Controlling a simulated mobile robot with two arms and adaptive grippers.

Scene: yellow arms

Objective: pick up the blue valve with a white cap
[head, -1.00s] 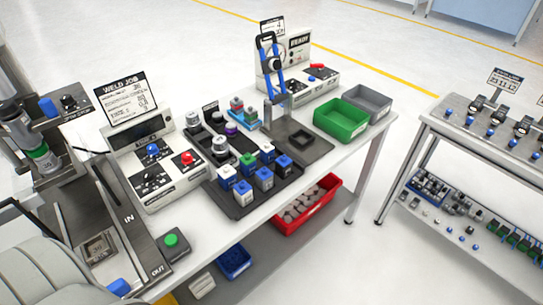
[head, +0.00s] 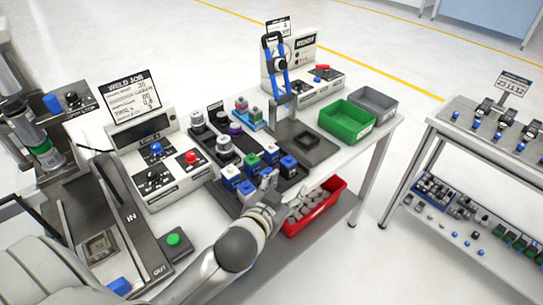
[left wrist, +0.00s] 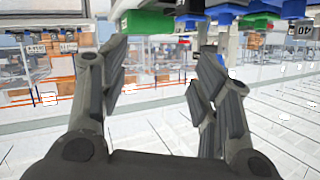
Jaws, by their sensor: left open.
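Several small blue-and-white valves stand in rows on a black tray (head: 222,199) on the white workbench. One is at the left of the group (head: 231,176), one at the front left (head: 246,188) and one at the right (head: 288,165). They are too small for me to tell which has the white cap. My left gripper (head: 284,199) is over the bench's front edge, beside the front right of the group. In the left wrist view its two fingers (left wrist: 165,78) are apart with nothing between them. My right gripper is out of view.
A red bin (head: 316,217) of grey parts sits on the lower shelf, below my gripper. A green bin (head: 347,119) and a grey bin (head: 372,101) stand at the bench's right end. A control box with a red button (head: 190,157) stands left of the tray.

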